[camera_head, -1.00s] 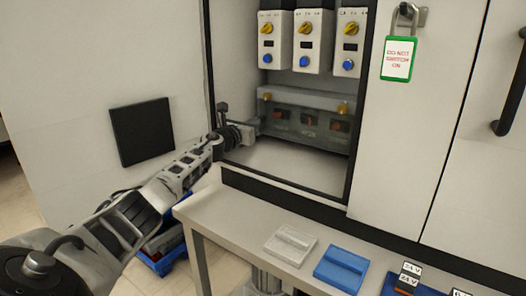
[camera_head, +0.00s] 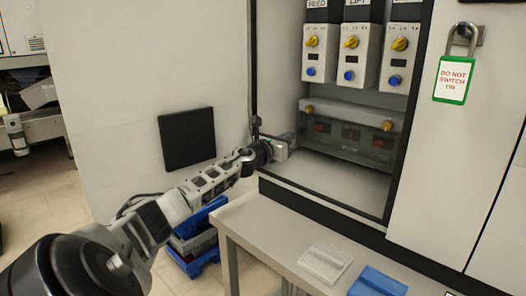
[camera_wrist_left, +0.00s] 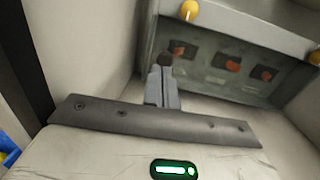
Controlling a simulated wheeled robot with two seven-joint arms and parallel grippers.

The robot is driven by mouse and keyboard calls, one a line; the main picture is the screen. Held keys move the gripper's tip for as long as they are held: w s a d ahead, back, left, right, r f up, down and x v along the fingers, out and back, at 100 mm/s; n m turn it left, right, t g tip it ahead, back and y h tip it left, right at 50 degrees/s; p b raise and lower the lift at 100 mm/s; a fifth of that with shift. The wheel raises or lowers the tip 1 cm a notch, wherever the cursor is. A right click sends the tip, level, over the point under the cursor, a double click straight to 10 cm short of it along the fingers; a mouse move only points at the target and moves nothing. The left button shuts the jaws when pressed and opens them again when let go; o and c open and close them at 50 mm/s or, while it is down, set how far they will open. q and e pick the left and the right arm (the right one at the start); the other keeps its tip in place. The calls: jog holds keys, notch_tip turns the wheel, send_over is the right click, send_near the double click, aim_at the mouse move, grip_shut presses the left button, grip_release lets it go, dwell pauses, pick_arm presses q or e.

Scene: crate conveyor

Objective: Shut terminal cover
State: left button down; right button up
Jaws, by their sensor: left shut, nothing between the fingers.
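The terminal cover (camera_head: 345,147) is a see-through grey panel low in the open cabinet, below a light strip with yellow knobs. Dark blocks with red-orange marks show through it. In the left wrist view the cover (camera_wrist_left: 205,82) fills the upper right. My left gripper (camera_head: 290,142) is at the cabinet's left side, by the cover's left lower end. In the left wrist view its fingers (camera_wrist_left: 163,82) are shut and empty, close in front of the cover's left part. I cannot tell whether they touch it, or how far the cover is tilted. My right gripper is not in view.
Three switch units with yellow and blue knobs (camera_head: 357,56) hang above the cover. A green-edged lock tag (camera_head: 453,80) hangs on the right door. The cabinet floor (camera_head: 340,182) is clear. A bench (camera_head: 262,232) below holds a grey and a blue block.

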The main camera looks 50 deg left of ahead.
pick_arm(q)
jog(key=r+v, duration=0.1)
jog(key=v, duration=1.1)
jog(key=shift+s+f, duration=0.2)
jog(key=shift+f, duration=0.3)
